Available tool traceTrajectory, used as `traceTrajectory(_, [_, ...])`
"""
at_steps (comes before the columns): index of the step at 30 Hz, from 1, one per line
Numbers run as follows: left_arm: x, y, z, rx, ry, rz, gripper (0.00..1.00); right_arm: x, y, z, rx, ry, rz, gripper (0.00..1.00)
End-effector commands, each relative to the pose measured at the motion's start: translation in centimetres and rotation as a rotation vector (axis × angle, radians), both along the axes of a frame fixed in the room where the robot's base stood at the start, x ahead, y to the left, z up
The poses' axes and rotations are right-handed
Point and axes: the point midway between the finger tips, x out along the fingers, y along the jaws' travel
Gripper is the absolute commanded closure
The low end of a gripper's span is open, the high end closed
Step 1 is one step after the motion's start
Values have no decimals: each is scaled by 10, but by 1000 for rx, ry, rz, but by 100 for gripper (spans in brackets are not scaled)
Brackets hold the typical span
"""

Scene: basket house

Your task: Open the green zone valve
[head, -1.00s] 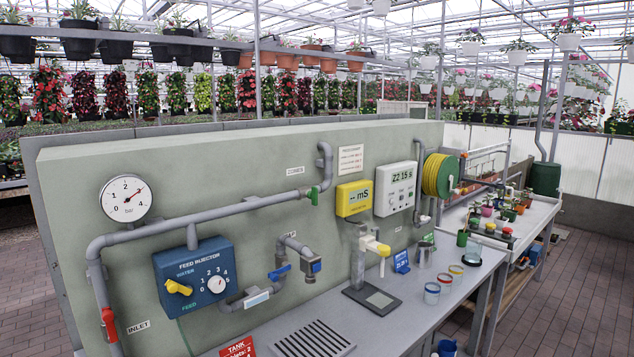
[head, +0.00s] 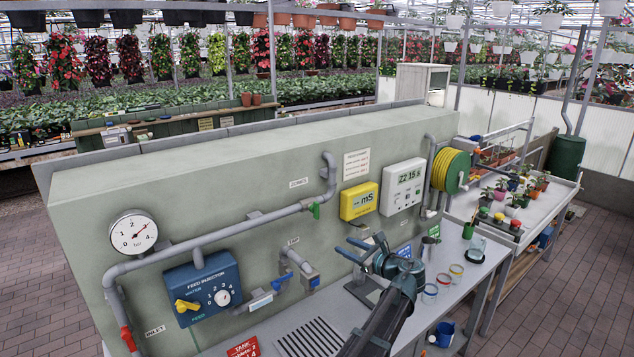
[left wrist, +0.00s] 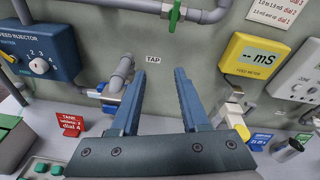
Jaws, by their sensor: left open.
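The green valve handle (head: 316,211) sits on the grey pipe (head: 262,223) on the panel, close to the bend where the pipe turns up. It also shows at the top of the left wrist view (left wrist: 175,15), upright, across a pipe that runs sideways. My left gripper (head: 344,246) is in front of the panel, lower right of the handle in the head view. Its blue fingers (left wrist: 167,74) are apart and empty, pointing at the wall near the TAP label (left wrist: 153,58), below the handle. The gripper does not touch the handle. My right gripper is not in view.
A blue tap (head: 283,280) and the feed injector box (head: 203,285) are left of the gripper. The yellow meter (head: 358,201) and white timer (head: 402,185) hang to its right. A red valve (head: 128,338) is at lower left. Glass jars (head: 456,270) stand on the bench.

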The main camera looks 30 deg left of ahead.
Motion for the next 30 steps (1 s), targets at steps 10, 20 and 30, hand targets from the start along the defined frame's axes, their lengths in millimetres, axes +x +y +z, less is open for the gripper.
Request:
traceTrajectory(10, [30,25,67,259,173,-32,55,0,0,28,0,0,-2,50])
traceTrajectory(20, [42,55,65,257,172,-29,55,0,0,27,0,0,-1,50])
traceTrajectory(30, [69,118,65,255,171,-29,55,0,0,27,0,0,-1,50])
